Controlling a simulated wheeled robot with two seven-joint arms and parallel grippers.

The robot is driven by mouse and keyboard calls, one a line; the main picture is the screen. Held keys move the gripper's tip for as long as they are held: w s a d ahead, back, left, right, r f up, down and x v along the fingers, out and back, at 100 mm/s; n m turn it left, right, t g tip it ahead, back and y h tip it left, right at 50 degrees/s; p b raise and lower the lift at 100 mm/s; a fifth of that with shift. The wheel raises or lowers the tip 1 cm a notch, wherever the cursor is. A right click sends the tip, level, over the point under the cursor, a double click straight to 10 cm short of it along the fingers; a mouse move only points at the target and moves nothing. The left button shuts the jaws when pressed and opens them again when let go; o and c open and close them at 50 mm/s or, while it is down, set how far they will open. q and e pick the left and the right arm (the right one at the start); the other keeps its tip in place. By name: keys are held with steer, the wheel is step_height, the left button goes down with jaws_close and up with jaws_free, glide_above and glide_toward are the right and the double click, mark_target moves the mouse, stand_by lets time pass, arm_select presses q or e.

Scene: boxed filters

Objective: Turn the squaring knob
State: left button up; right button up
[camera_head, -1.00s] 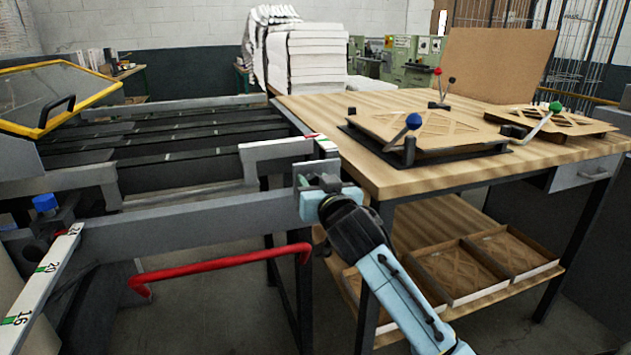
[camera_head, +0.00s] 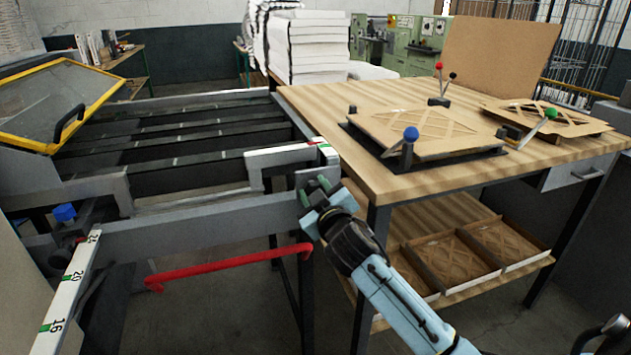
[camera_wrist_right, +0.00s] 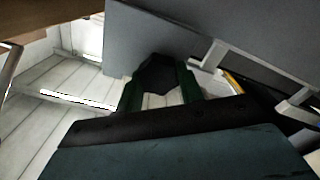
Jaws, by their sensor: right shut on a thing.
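My right gripper (camera_head: 315,191) is at the right end of the machine's grey front rail (camera_head: 200,222). In the right wrist view, its two green fingers (camera_wrist_right: 158,88) are on either side of a dark, many-sided knob (camera_wrist_right: 158,73), and it is shut on it. The knob stands against the grey rail face (camera_wrist_right: 160,35). In the head view the knob is hidden by the gripper, and its turn angle cannot be read. A blue knob (camera_head: 64,212) sits farther left, beside the white scale (camera_head: 72,285). My left gripper is out of view.
A red bar (camera_head: 225,266) runs below the rail. A wooden table (camera_head: 375,183) stands close right of my gripper, with a cardboard sheet in a blue-handled fixture (camera_head: 410,140) on top and trays (camera_head: 455,262) on its shelf. A yellow-framed guard (camera_head: 60,100) is at the left.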

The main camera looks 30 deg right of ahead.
steer(key=shift+r+n+p, duration=0.1)
steer(key=shift+n+p, duration=0.5)
steer(key=shift+n, duration=0.3)
steer(key=n+p, duration=0.2)
steer(key=n, duration=0.1)
steer(key=shift+a+n+p, duration=0.1)
steer(key=shift+n+p, duration=0.2)
steer(key=n+p, duration=0.1)
steer(key=n, duration=0.2)
steer(key=shift+f+p, duration=0.2)
steer(key=shift+p, duration=0.2)
steer(key=shift+f+n+p, duration=0.1)
steer(key=shift+n+p, duration=0.35)
steer(key=shift+n, duration=0.75)
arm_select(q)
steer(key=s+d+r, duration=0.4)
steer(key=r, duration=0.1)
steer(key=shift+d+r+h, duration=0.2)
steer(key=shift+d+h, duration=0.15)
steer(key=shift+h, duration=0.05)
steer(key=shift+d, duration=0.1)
arm_select(e)
steer(key=shift+n, duration=0.3)
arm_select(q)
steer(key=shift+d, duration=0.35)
arm_select(e)
steer(key=shift+f, duration=0.1)
